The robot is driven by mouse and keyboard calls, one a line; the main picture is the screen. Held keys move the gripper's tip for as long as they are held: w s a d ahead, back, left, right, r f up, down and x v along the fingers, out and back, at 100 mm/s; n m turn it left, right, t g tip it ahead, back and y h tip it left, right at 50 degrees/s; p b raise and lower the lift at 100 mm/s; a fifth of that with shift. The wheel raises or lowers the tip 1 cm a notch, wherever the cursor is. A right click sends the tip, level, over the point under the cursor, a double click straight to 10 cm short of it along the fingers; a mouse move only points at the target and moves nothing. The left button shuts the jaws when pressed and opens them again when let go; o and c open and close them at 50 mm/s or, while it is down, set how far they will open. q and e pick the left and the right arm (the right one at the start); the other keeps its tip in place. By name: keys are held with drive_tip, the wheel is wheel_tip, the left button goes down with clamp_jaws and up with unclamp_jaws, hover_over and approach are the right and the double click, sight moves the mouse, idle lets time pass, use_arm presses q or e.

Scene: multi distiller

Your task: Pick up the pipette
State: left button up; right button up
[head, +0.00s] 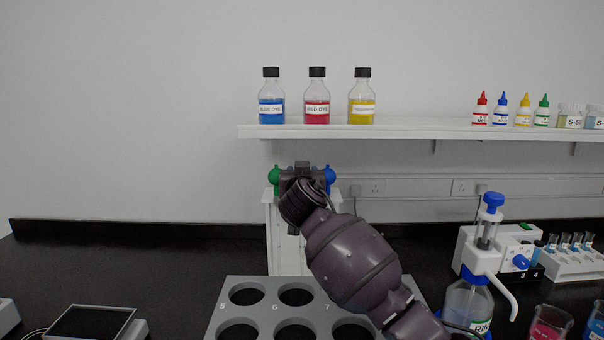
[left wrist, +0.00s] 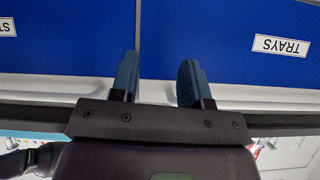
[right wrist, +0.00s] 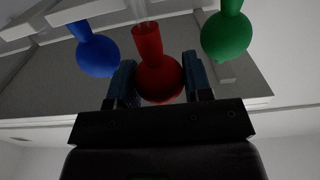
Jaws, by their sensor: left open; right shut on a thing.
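Three pipettes with coloured bulbs show in the right wrist view: a blue bulb (right wrist: 97,57), a red bulb (right wrist: 158,78) and a green bulb (right wrist: 226,37). My right gripper (right wrist: 160,70) is shut on the red bulb, one finger on each side. In the head view my right gripper (head: 302,171) is at the top of a white stand (head: 283,240), between the green bulb (head: 274,176) and the blue bulb (head: 329,175); it hides the red bulb there. My left gripper (left wrist: 158,78) is open and empty, facing blue panels in its wrist view.
A grey holed rack (head: 258,316) stands in front of the white stand. A shelf (head: 400,131) with dye bottles (head: 317,108) runs above. A bottle dispenser (head: 485,255) stands at right, with beakers (head: 551,323) in front. The dark bench at left is mostly clear.

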drive_tip(key=s, duration=0.5)
wheel_tip(320, 180, up, 14)
drive_tip(key=p, duration=0.2)
use_arm(q)
wheel_tip(320, 180, up, 6)
drive_tip(key=p, duration=0.3)
drive_tip(key=shift+s+a+f+p, duration=0.1)
drive_tip(key=shift+a+p, duration=0.05)
drive_tip(key=shift+p, duration=0.2)
use_arm(e)
drive_tip(key=s, duration=0.7)
drive_tip(key=shift+s, duration=0.15)
